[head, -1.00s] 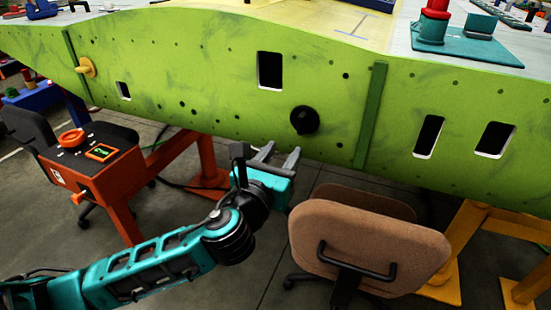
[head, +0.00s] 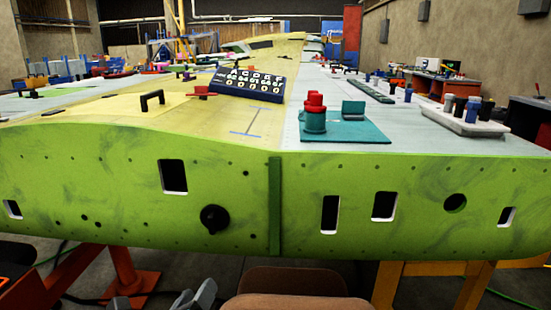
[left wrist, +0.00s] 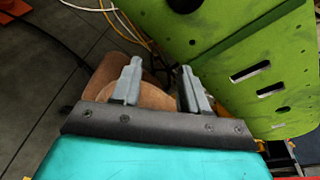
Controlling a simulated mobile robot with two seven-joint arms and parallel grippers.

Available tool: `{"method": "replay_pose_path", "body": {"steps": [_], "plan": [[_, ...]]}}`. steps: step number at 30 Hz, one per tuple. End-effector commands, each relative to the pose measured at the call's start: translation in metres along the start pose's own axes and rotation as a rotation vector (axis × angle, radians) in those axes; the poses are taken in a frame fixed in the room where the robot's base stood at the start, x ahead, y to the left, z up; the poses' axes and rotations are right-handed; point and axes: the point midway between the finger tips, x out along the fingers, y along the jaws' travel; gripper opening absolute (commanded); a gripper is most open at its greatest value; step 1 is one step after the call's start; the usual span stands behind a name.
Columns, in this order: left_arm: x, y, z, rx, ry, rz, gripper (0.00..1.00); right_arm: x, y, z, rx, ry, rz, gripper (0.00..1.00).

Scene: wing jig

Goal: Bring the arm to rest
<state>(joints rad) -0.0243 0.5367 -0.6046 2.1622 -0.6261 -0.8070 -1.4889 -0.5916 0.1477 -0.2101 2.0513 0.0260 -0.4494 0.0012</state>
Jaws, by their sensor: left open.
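My left gripper (head: 194,296) shows only by its grey fingertips at the bottom edge of the head view, below the green wing panel (head: 233,172). In the left wrist view the left gripper (left wrist: 160,88) is open, with its two fingers apart and nothing between them. The brown chair (left wrist: 152,97) lies behind and below the fingers in that view. The green panel (left wrist: 225,45) is ahead and to the right of the fingers, apart from them. The rest of my left arm is out of the head view. My right gripper is not in view.
The brown chair (head: 290,301) stands under the panel's front. Orange legs (head: 128,276) are at lower left and yellow legs (head: 425,270) at lower right.

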Motion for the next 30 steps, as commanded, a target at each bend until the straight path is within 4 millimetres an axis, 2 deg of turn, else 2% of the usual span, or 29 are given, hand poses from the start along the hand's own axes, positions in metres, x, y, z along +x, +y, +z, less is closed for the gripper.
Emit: {"method": "replay_pose_path", "body": {"steps": [1,5,9,15,18,23,30], "plan": [[-0.006,0.002,-0.008,-0.188,0.057,0.028,0.44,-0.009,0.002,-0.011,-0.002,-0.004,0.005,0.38],[-0.021,0.017,-0.036,-0.692,0.157,0.114,0.44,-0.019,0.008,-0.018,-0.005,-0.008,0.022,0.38],[-0.045,0.035,-0.064,-1.246,0.197,0.247,0.44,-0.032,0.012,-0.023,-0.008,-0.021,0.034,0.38],[-0.087,0.063,-0.090,-1.960,0.118,0.442,0.44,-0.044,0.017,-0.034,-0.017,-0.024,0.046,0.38],[-0.105,0.074,-0.098,-2.204,0.051,0.504,0.44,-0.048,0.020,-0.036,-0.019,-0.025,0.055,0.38],[-0.119,0.084,-0.104,-2.401,-0.021,0.546,0.44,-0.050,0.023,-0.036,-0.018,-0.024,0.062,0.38],[-0.119,0.085,-0.105,-2.414,-0.026,0.548,0.44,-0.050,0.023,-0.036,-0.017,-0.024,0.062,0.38]]}}
